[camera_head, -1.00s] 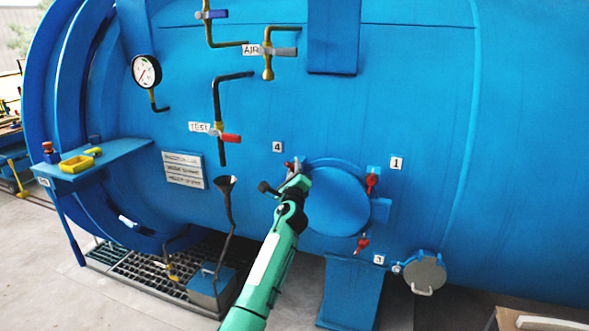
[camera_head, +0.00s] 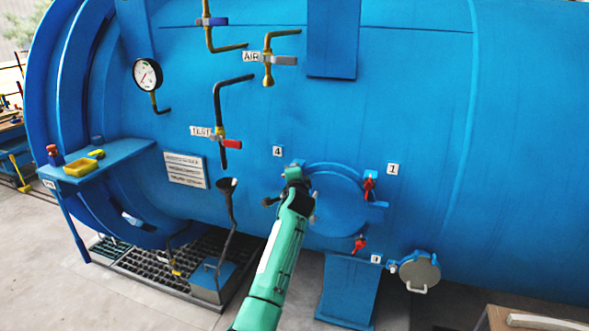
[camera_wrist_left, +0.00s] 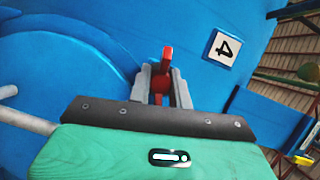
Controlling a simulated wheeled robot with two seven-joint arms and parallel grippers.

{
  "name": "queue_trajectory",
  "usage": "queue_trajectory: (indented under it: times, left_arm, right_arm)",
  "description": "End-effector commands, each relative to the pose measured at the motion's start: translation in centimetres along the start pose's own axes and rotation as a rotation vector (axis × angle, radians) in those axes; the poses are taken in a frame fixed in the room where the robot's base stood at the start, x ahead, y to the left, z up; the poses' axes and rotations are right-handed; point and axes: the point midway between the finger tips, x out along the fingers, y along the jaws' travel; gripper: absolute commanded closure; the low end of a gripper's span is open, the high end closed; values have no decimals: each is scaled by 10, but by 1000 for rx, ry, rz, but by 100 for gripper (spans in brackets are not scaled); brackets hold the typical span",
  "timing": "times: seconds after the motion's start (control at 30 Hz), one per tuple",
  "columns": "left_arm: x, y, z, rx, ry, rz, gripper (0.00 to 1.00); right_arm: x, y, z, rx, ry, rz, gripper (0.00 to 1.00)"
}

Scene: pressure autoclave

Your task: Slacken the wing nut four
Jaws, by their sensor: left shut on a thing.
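The red wing nut four (camera_wrist_left: 167,56) shows in the left wrist view, between the grey fingers of my left gripper (camera_wrist_left: 161,88), which are shut on it. One red wing sticks up past the fingertips. The label 4 (camera_wrist_left: 224,48) is beside it; in the head view, this label (camera_head: 278,151) is at the upper left of the round blue hatch cover (camera_head: 345,195). There my left gripper (camera_head: 293,170) is at the cover's upper left edge and hides the wing nut. My right gripper is not in view.
Other red wing nuts sit by label 1 (camera_head: 369,188) and at the cover's lower right (camera_head: 360,244). The test valve's red handle (camera_head: 232,144) and a black funnel (camera_head: 227,184) are left of my arm. A small grey round cover (camera_head: 420,270) is at lower right.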

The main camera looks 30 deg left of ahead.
Motion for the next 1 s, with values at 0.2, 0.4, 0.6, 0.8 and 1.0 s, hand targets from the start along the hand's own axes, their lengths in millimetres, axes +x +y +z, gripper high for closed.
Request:
queue_trajectory:
  times: [0.2, 0.4, 0.6, 0.8, 1.0]
  left_arm:
    - [0, -3, 0, -191, -2, 83, 100]
    - [0, -3, 0, -365, -3, 156, 100]
    - [0, -2, 0, -525, -3, 221, 100]
    - [0, -1, 1, -649, -3, 272, 100]
    - [0, 0, 1, -729, -3, 306, 100]
  right_arm:
    - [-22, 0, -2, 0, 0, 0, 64]
    - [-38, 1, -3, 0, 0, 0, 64]
    - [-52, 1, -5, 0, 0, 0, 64]
    - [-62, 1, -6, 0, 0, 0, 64]
    - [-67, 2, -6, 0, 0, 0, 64]
